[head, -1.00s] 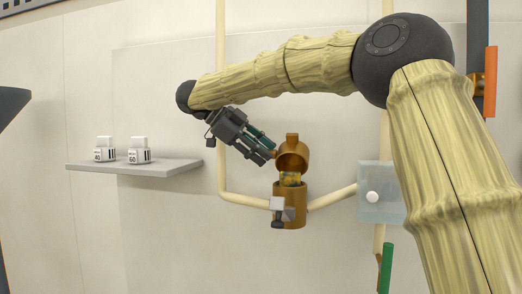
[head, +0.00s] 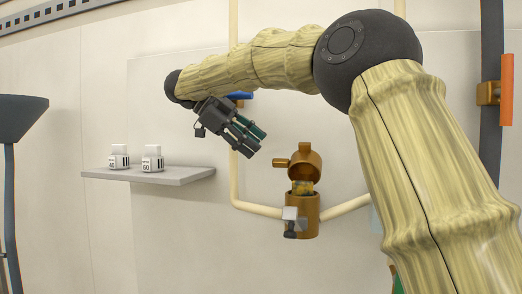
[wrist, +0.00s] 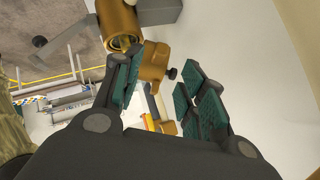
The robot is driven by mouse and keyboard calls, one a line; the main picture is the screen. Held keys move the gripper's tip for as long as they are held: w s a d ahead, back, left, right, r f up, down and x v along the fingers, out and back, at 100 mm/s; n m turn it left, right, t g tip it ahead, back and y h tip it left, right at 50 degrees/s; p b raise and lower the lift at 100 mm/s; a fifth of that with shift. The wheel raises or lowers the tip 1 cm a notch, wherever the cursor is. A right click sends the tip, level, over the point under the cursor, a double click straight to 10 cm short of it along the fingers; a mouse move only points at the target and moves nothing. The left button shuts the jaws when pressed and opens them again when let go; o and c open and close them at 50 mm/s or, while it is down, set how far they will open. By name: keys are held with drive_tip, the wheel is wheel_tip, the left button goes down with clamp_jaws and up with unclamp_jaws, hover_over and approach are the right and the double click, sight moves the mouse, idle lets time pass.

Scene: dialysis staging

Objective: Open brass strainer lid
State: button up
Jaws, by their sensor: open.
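The brass strainer (head: 303,226) sits on the pale wall pipe. Its brass lid (head: 306,163) stands raised at the back, the cup mouth is uncovered, and something mottled yellow-green shows inside. A brass tab juts left from the lid. My gripper (head: 254,143) is up and left of the lid, apart from it and empty. In the wrist view, my gripper (wrist: 160,82) has its green-padded fingers spread. There the strainer body (wrist: 118,22) is at the top with its round mouth visible, and the lid (wrist: 154,65) appears between the finger ends.
A grey wall shelf (head: 150,175) at left holds two small white bottles, labelled 40 and 60. A blue valve handle (head: 240,95) is behind my arm. An orange handle (head: 507,89) is at far right. A dark funnel-shaped stand (head: 22,118) is at the left edge.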

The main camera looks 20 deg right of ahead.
drive_tip(key=shift+v, duration=2.05)
drive_tip(key=shift+c, duration=0.2)
